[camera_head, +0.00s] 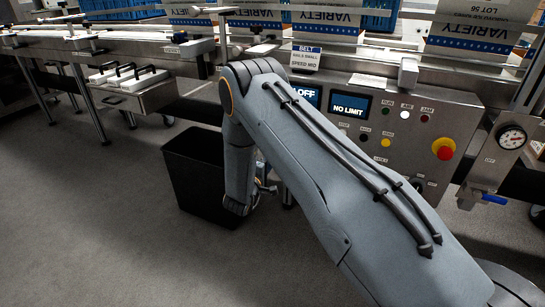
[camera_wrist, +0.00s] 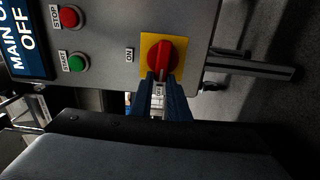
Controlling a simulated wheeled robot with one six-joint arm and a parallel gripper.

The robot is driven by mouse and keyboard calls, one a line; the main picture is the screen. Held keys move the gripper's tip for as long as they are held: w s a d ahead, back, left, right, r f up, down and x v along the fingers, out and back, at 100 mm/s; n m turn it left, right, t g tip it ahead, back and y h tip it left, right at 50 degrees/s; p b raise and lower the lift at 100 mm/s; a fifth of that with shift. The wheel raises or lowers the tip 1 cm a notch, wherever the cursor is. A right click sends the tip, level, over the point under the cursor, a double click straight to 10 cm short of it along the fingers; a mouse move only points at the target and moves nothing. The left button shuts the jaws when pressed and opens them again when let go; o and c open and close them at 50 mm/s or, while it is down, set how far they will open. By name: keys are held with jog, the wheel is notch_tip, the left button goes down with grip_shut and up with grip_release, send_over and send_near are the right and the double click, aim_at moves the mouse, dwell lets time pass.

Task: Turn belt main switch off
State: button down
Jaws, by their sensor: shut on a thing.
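The main switch is a red rotary knob (camera_wrist: 161,55) on a yellow square plate (camera_wrist: 147,38) in the wrist view. An ON label (camera_wrist: 129,55) sits left of the plate, and a small label shows between my fingers, too small to read surely. My gripper (camera_wrist: 163,78) is shut on the red knob, its blue-grey fingers reaching it from below in the picture. A display (camera_wrist: 25,40) at the left reads "MAIN O…" and "OFF", partly cut off. In the head view my arm hides the switch and most of my gripper.
A red STOP button (camera_wrist: 70,17) and a green START button (camera_wrist: 77,63) sit near the knob. In the head view, a black bin (camera_head: 200,175) stands below the belt. A red emergency knob (camera_head: 443,149) and a gauge (camera_head: 511,137) are at the right.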

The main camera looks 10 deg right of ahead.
jog(key=shift+a+n, duration=0.15)
jog(key=shift+n, duration=0.25)
jog(key=c, duration=1.7)
grip_release()
jog(key=p+v, duration=0.1)
jog(key=v, duration=0.6)
jog(key=shift+s+a+f+p, duration=0.1)
jog(key=shift+s+a+p, duration=0.05)
jog(key=shift+s+p, duration=0.2)
